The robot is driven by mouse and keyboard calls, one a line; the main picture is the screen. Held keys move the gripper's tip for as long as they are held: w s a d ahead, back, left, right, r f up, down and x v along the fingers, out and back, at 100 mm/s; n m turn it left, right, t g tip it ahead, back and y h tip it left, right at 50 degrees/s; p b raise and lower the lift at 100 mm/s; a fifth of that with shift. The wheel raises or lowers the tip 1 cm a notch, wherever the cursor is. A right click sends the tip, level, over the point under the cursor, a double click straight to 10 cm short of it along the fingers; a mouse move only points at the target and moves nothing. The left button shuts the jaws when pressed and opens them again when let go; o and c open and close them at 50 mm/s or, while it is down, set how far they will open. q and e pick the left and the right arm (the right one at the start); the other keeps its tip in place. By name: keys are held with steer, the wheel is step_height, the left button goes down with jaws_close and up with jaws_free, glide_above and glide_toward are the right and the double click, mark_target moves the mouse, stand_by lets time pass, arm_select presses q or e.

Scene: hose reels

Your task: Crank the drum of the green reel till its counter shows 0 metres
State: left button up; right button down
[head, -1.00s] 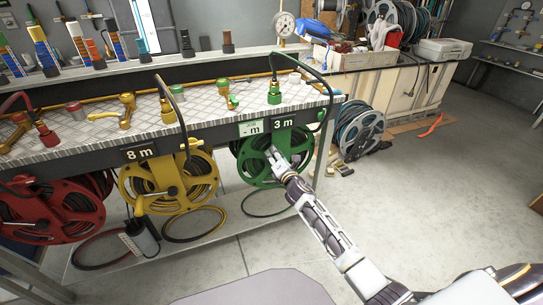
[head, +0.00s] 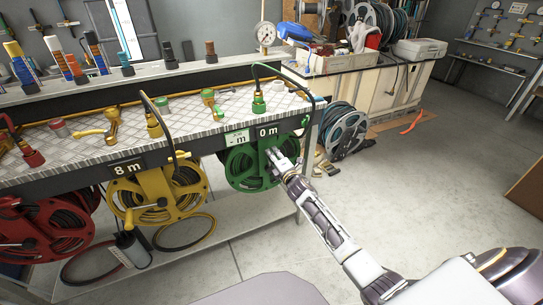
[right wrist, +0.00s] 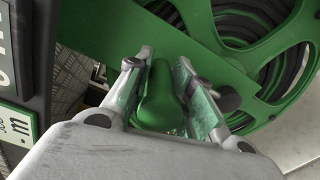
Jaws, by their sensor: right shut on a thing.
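The green reel (head: 243,165) hangs under the bench's front edge, right of the yellow reel. Its counter (head: 267,132) reads 0 m. My right gripper (head: 276,160) is at the green drum's face. In the right wrist view its two fingers (right wrist: 165,90) are shut around a green crank handle (right wrist: 158,98), and the green drum (right wrist: 268,50) with dark hose shows behind. The drum's lower right part is partly hidden by my right gripper in the head view. My left gripper is not in view.
The yellow reel (head: 150,197) has a counter (head: 127,168) reading 8 m. A red reel (head: 45,232) hangs at far left. A teal-hose reel (head: 342,130) stands on the floor right of the bench.

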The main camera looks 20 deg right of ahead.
steer(key=shift+r, duration=0.1)
steer(key=c, duration=1.2)
jaws_free()
steer(key=shift+c, duration=0.2)
steer(key=shift+o, duration=0.2)
steer(key=shift+s+f, duration=0.2)
steer(key=shift+s, duration=0.15)
steer(key=s, duration=1.1)
steer(key=shift+d, duration=0.2)
steer(key=shift+s+r, duration=0.1)
steer(key=shift+s, duration=0.05)
steer(key=shift+m, duration=0.4)
